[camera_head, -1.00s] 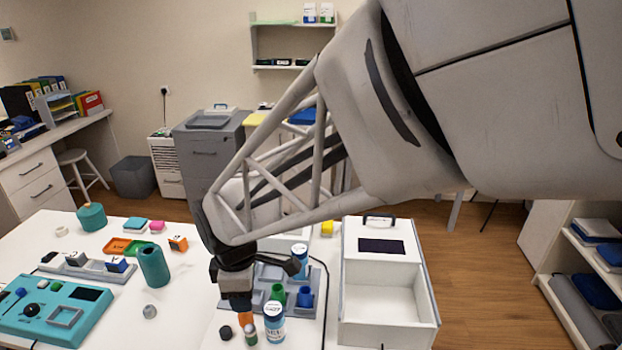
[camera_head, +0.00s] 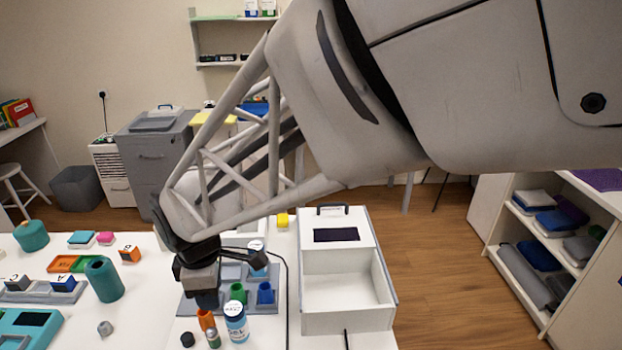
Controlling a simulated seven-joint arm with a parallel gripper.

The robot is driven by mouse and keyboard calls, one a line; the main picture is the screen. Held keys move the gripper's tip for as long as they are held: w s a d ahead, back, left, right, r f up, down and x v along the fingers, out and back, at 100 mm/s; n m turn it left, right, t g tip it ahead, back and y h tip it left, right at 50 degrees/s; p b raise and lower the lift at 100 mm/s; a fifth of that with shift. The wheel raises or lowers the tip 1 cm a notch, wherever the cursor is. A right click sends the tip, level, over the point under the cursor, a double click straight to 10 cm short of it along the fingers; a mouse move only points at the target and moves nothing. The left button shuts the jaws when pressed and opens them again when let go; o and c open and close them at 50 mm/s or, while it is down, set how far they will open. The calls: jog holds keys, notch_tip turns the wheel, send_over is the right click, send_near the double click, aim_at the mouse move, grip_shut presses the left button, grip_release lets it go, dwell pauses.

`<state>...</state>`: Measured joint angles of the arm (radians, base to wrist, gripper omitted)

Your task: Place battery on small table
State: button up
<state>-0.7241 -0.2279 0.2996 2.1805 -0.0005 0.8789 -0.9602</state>
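My gripper (camera_head: 207,301) points down over the front of the white table (camera_head: 150,325), just above a group of small upright things. Beneath it is an orange cylinder (camera_head: 206,320), whose top meets the dark fingers in the picture; I cannot tell whether they touch it. A small green-and-silver cylinder with a pale top (camera_head: 213,339), possibly the battery, stands just in front of the orange one. The fingers look dark and close together, but their opening is hidden by the view angle. I cannot tell which surface is the small table.
A blue-and-white jar (camera_head: 236,324) and a black cap (camera_head: 187,340) stand close by. Behind is a grey holder (camera_head: 187,303) with green and blue cups. A white open box (camera_head: 345,317) lies right, with a dark cable beside it. Brown floor lies right of the table.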

jog(key=d+r+m+t, duration=0.1)
jog(key=d+r+m, duration=0.25)
jog(key=d, duration=0.55)
jog(key=d+r+m, duration=0.2)
jog(key=d+m, duration=0.3)
jog(key=d, duration=0.3)
jog(key=s+d+r+m, duration=0.1)
jog(key=s+d+m, duration=0.2)
jog(key=d, duration=0.2)
jog(key=s+d+r+m+t, duration=0.1)
jog(key=s+d+m, duration=0.2)
jog(key=d, duration=0.3)
jog(key=s+d+r+m, duration=0.1)
jog(key=s+d+m, duration=0.2)
jog(key=d+m, duration=0.2)
jog(key=shift+d, duration=0.75)
